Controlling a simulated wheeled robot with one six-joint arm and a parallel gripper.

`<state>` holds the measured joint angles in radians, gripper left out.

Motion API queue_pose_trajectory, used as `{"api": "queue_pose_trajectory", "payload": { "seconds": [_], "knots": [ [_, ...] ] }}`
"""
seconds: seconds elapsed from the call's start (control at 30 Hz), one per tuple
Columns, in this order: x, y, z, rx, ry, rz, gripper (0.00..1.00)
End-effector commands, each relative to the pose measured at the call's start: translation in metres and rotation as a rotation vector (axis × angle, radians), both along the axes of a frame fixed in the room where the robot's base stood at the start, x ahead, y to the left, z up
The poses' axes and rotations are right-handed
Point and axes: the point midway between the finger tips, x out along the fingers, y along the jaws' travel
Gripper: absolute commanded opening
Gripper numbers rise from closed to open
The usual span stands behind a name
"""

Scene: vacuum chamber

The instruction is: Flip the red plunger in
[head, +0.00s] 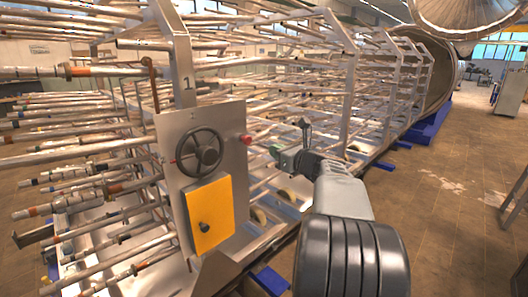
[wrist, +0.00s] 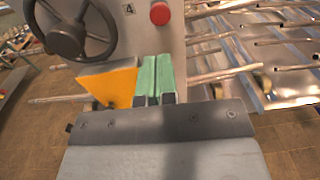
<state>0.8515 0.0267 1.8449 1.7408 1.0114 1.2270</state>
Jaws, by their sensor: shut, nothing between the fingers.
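The red plunger (head: 247,139) is a small red knob at the right edge of the grey control panel (head: 172,130). In the wrist view the red plunger (wrist: 160,14) shows as a round red button near the top, on the same grey panel. My gripper (head: 276,150) is just right of the plunger and slightly lower in the head view, and looks apart from it. In the wrist view my gripper's green fingers (wrist: 154,76) lie side by side, shut and empty, below the plunger.
A black handwheel (head: 199,151) and a yellow box (head: 209,213) with a dark knob are on the panel left of my gripper. A metal rack of many rods (head: 300,95) stands behind. Open brown tiled floor (head: 440,200) lies to the right.

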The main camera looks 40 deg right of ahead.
Motion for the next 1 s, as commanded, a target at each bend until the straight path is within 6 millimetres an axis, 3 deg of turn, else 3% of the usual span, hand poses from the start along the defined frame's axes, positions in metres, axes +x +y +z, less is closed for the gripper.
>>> {"api": "queue_pose_trajectory", "payload": {
  "seconds": [0.1, 0.3, 1.0],
  "knots": [
    [-0.015, -0.002, -0.001, -0.002, 0.0, -0.002, 0.0],
    [-0.027, -0.003, 0.0, 0.0, 0.001, 0.001, 0.0],
    [-0.028, -0.002, 0.001, -0.01, 0.0, 0.005, 0.0]
  ]
}}
